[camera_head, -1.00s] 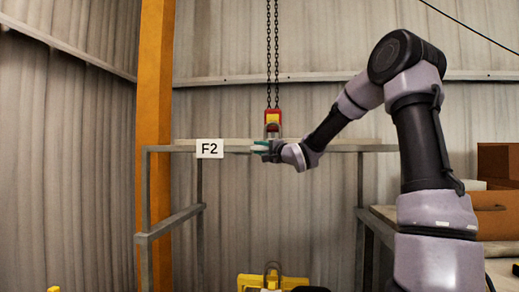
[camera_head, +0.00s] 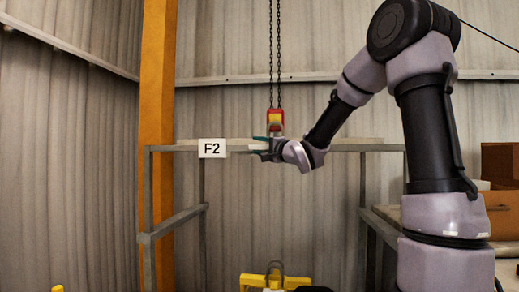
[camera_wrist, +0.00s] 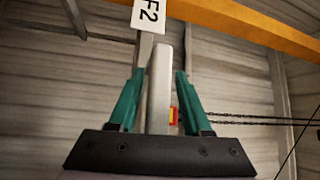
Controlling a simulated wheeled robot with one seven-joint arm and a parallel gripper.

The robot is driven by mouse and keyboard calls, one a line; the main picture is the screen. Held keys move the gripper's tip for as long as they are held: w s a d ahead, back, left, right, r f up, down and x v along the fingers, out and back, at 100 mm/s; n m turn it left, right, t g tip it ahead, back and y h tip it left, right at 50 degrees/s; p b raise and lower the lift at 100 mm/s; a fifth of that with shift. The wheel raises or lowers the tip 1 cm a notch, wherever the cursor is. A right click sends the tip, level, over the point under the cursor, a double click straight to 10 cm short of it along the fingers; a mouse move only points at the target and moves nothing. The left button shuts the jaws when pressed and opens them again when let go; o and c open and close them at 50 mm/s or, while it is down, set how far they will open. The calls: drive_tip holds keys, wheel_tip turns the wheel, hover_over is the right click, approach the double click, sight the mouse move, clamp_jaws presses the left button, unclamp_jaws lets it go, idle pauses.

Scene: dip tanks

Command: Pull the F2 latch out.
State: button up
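The white F2 sign (camera_head: 212,148) hangs at the left front of a grey metal frame; in the wrist view the sign (camera_wrist: 148,14) shows at the top. My gripper (camera_head: 262,146) is at the frame's top rail, just right of the sign. In the wrist view its two teal fingers (camera_wrist: 159,72) are apart, one on each side of a pale grey bar (camera_wrist: 160,88). A gap shows between the bar and each finger. I cannot tell whether this bar is the latch or part of the rail; no separate latch is clearly visible.
A red and yellow hoist block (camera_head: 275,120) hangs on chains just behind my gripper. An orange column (camera_head: 156,120) stands left. A yellow piece with a metal loop (camera_head: 275,275) is below. Brown boxes (camera_head: 502,205) sit on a bench at right.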

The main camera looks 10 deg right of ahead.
drive_tip(key=shift+o, duration=0.2)
drive_tip(key=shift+s+d+f, duration=0.1)
drive_tip(key=shift+s, duration=0.05)
drive_tip(key=v, duration=1)
drive_tip(key=shift+s, duration=0.25)
drive_tip(key=shift+d, duration=0.1)
